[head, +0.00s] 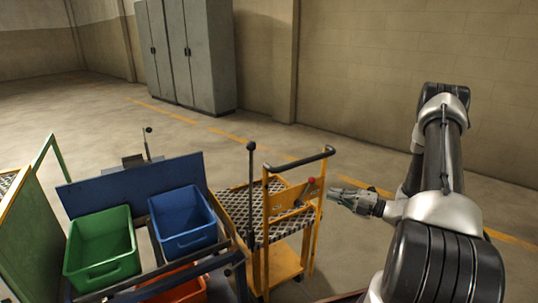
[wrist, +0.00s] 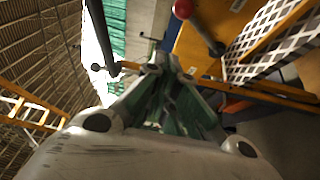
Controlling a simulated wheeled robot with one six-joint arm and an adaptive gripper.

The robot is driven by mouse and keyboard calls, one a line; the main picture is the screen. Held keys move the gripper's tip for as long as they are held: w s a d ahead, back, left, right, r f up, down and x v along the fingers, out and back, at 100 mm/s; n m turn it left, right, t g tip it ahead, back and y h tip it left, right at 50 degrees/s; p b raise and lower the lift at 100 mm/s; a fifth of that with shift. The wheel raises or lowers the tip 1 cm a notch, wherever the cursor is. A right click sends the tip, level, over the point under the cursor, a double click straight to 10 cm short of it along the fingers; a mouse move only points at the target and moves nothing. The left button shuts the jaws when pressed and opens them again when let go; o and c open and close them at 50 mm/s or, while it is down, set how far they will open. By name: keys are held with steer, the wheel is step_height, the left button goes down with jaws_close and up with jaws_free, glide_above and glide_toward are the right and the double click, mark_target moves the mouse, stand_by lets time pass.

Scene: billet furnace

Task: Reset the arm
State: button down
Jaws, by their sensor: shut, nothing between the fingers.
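My arm reaches in from the right of the head view, with my gripper (head: 333,193) pointing left at the yellow cart (head: 282,262). The gripper is shut and holds nothing. Its tips are close to the cart's upright end frame, near a red-knobbed lever (head: 311,181); I cannot tell whether they touch anything. In the wrist view the closed fingers (wrist: 162,62) show in the middle, with the red knob (wrist: 183,9) above and to their right.
A tall black lever (head: 251,190) stands beside the cart's tread-plate top. To the left are a green bin (head: 103,274), a blue bin (head: 190,243) and an orange bin (head: 185,292). Grey cabinets (head: 185,55) stand at the back wall. Open floor lies behind the cart.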

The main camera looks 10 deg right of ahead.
steer(key=s+a+f+n+g, duration=0.3)
steer(key=s+f+n+g, duration=0.1)
steer(key=s+n, duration=0.4)
steer(key=s+r+n+g+h, duration=0.1)
steer(key=s+r+n+g, duration=0.65)
steer(key=n, duration=0.65)
steer(key=s+d+r+n+g+h, duration=0.25)
steer(key=s+r+n+h, duration=0.7)
steer(key=r+n, duration=0.5)
steer(key=s+a+r+n+t+h, duration=0.1)
steer(key=a+r+n+t, duration=0.1)
steer(key=r, duration=0.4)
steer(key=s+a+r+n+t+h, duration=0.2)
steer(key=r+n+t, duration=0.2)
steer(key=r+n, duration=0.1)
steer(key=shift+s+a+r+n, duration=0.2)
steer(key=shift+r+n, duration=0.15)
steer(key=shift+n, duration=0.4)
